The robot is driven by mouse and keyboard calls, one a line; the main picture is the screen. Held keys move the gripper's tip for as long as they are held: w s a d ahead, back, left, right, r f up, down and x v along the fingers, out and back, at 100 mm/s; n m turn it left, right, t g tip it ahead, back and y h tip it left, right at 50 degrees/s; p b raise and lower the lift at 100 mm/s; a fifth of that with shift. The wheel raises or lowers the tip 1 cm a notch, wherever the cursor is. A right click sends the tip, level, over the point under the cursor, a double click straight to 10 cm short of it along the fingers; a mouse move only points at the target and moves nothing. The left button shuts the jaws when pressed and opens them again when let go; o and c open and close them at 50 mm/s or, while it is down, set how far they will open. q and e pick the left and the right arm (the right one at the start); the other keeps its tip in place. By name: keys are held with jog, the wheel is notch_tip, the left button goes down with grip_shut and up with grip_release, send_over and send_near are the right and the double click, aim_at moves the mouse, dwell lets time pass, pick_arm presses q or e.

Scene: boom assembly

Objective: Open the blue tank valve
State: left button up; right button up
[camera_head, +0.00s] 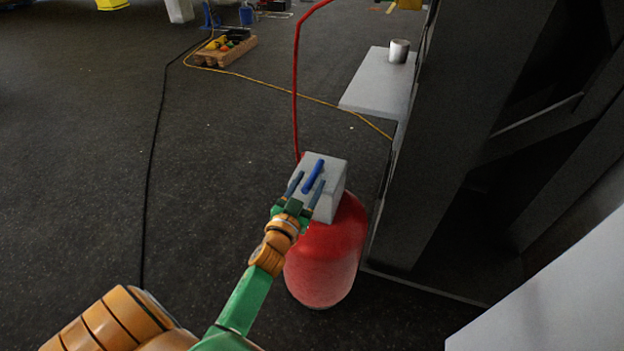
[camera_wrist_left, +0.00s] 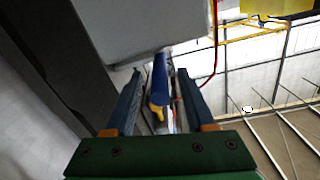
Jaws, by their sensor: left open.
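A red tank (camera_head: 325,262) stands upright on the dark floor with a light grey valve box (camera_head: 331,176) on top. The blue valve handle (camera_head: 313,175) is a short bar at the top of the box. My left gripper (camera_head: 309,184) is open, with a finger on each side of the blue handle. In the left wrist view the blue handle (camera_wrist_left: 160,82) shows between the two fingers (camera_wrist_left: 155,92), with the grey box (camera_wrist_left: 145,28) above it. I cannot tell whether the fingers touch the handle. My right gripper is not in view.
A red hose (camera_head: 295,85) rises behind the tank. A dark frame (camera_head: 470,130) stands close on the right, with a grey shelf (camera_head: 375,85) holding a metal can (camera_head: 399,51). A wooden crate (camera_head: 226,49) lies far back. The floor on the left is mostly clear apart from cables.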

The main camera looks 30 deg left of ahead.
pick_arm(q)
jog(key=shift+x, duration=1.2)
jog(key=shift+c, duration=0.2)
grip_shut()
